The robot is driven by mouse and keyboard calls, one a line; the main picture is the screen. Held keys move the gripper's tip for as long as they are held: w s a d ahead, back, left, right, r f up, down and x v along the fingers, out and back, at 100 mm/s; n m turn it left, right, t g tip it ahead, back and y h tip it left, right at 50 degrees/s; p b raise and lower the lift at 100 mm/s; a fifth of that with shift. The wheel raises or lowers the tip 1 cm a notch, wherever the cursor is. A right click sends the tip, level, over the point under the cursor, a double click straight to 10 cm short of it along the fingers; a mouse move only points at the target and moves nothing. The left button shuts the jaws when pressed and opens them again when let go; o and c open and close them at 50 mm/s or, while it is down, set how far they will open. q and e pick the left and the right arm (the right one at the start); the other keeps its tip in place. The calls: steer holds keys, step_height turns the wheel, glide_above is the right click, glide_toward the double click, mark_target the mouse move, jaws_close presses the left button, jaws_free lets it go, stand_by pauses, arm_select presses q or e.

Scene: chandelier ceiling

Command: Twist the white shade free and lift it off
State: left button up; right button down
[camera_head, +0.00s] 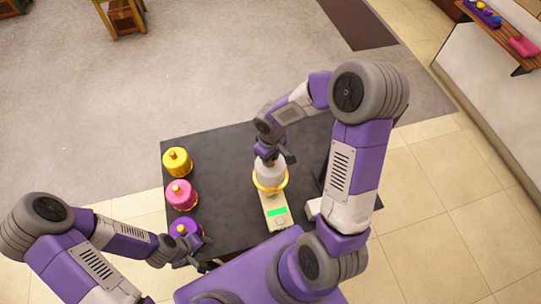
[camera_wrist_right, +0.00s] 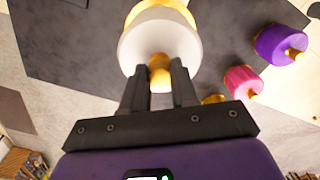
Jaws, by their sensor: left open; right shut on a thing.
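The white shade (camera_head: 270,174) sits over a gold ring base on the dark table, near the table's middle right. In the right wrist view the white shade (camera_wrist_right: 160,42) has a gold knob (camera_wrist_right: 159,72) on top. My right gripper (camera_head: 270,158) is above the shade. In the right wrist view its two fingers (camera_wrist_right: 160,84) are shut on that gold knob, one on each side. My left gripper (camera_head: 200,250) is open and empty at the table's near left edge, close to the purple shade (camera_head: 185,230). The shade's lower edge is partly hidden by the gold ring.
A yellow shade (camera_head: 177,161) and a pink shade (camera_head: 181,195) stand with the purple one along the left side of the dark table (camera_head: 226,213). A device with a green display (camera_head: 276,211) lies in front of the white shade. The table between is clear.

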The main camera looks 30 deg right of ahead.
steer(key=shift+r, duration=0.3)
steer(key=shift+r+p, duration=1.2)
steer(key=shift+r, duration=0.25)
steer(key=shift+r+p, duration=0.9)
steer(key=shift+r, duration=2.9)
